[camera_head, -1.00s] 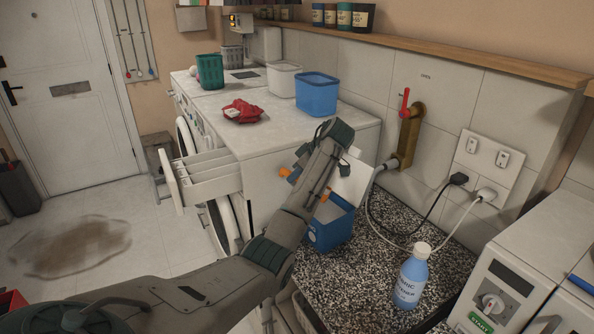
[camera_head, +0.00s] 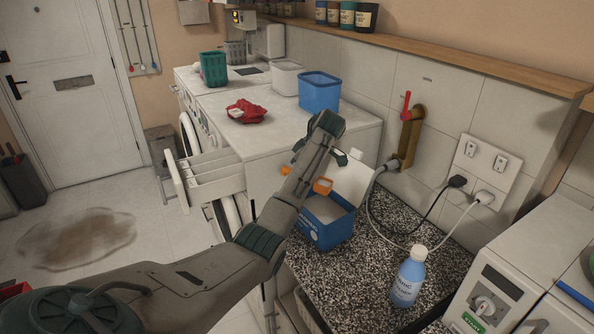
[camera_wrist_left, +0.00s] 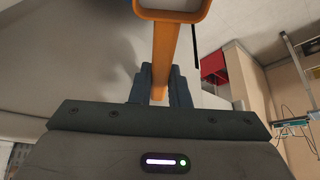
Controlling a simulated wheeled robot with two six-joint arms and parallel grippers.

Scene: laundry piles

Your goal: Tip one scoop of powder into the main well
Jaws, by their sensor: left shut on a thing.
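My left gripper (camera_wrist_left: 160,84) is shut on the handle of an orange scoop (camera_wrist_left: 172,42). Whether the scoop holds powder cannot be seen. The washer's detergent drawer (camera_head: 208,181) is pulled out to the left, with several compartments. My right gripper is not in view.
A blue bottle (camera_head: 408,277) stands on the counter (camera_head: 365,290) right of the box. A hose and cables run along the wall. A red cloth (camera_head: 246,111), a blue tub (camera_head: 319,92) and a green basket (camera_head: 214,69) sit on the machine tops. Air above the drawer is free.

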